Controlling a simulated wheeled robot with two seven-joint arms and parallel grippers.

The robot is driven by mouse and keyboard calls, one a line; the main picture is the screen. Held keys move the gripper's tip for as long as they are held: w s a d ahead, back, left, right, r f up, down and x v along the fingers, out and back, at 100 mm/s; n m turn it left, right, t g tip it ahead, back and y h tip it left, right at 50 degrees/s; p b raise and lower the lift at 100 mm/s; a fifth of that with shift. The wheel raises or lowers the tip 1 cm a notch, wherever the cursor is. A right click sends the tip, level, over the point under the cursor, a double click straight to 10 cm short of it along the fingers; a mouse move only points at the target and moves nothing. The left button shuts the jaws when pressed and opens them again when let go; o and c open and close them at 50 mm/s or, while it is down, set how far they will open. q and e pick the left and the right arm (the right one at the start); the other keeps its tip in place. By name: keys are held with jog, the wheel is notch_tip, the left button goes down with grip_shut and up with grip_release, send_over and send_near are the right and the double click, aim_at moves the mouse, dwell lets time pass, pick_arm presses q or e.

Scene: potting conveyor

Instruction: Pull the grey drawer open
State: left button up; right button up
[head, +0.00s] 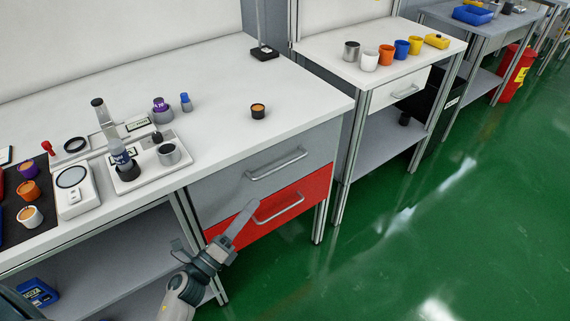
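The grey drawer (225,196) is the upper of two drawers under the right end of the white workbench. Its front looks flush with the bench, and a silver bar handle (277,164) runs across it.
The red drawer (305,203) with its own bar handle sits directly below. A small dark pot with an orange top (258,111) stands on the bench above. A second table (330,48) with colored cups stands to the right. Green floor (400,260) in front is clear.

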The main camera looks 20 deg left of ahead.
pick_arm(q)
jog(key=p, duration=0.2)
send_near(285, 163)
jog(key=f+x, duration=0.1)
jog(key=x, duration=0.8)
jog(key=shift+r+p, duration=0.25)
jog(key=shift+p, duration=0.15)
jog(key=shift+w+d, duration=0.1)
jog(key=shift+w, duration=0.4)
pick_arm(e)
jog(key=shift+t, duration=0.4)
jog(key=shift+s+f, duration=0.25)
jog(key=shift+f, duration=0.95)
jog(key=shift+s+f, duration=0.25)
jog(key=shift+f, duration=0.9)
pick_arm(q)
jog(key=shift+c, duration=0.7)
grip_shut()
